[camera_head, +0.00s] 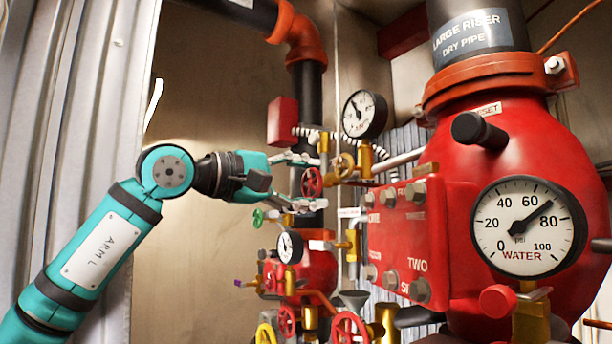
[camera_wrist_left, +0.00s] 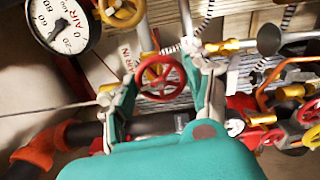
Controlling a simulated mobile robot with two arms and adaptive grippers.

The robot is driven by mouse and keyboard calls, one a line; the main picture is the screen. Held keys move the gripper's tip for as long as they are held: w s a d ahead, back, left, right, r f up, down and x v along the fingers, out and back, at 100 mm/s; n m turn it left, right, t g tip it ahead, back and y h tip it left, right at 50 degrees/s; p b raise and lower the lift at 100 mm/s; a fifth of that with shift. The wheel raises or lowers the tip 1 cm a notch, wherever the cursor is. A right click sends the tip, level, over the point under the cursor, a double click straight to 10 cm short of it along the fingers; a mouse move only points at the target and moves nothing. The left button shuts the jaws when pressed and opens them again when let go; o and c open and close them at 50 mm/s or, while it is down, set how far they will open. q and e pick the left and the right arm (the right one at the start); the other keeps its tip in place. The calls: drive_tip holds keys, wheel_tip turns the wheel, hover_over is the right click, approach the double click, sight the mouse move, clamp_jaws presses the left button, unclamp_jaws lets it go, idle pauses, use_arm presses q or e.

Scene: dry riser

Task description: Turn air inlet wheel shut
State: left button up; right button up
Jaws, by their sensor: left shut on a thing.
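The small red air inlet wheel (camera_head: 312,183) is on the piping at the centre of the head view. In the left wrist view the red wheel (camera_wrist_left: 160,80) lies between my fingers, near a tag reading "AIR IN" (camera_wrist_left: 126,58). My left gripper (camera_head: 318,181) reaches in from the left, with one finger above the wheel and one below. In the left wrist view the gripper (camera_wrist_left: 155,74) has a finger on each side of the rim and is shut on it. The valve stem behind the wheel is mostly hidden. My right gripper is not in view.
A brass-coloured wheel (camera_head: 344,165) and an air gauge (camera_head: 364,114) are close to the right. A green handle (camera_head: 258,218) and a smaller gauge (camera_head: 290,247) sit below. The big red riser body (camera_head: 520,150) with a water gauge (camera_head: 528,228) fills the right.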

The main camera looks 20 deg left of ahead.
use_arm(q)
drive_tip(key=m+p, duration=0.2)
drive_tip(key=m, duration=0.3)
drive_tip(key=shift+m, duration=0.3)
drive_tip(key=m+p, duration=0.1)
drive_tip(key=m, duration=0.3)
drive_tip(key=shift+p, duration=0.3)
drive_tip(key=m, duration=0.3)
drive_tip(key=shift+f+p, duration=0.15)
drive_tip(key=shift+p, duration=0.15)
drive_tip(key=shift+w+m, duration=0.1)
drive_tip(key=shift+m, duration=2)
drive_tip(key=o, duration=1.2)
drive_tip(key=shift+a, duration=0.1)
drive_tip(key=v, duration=1.2)
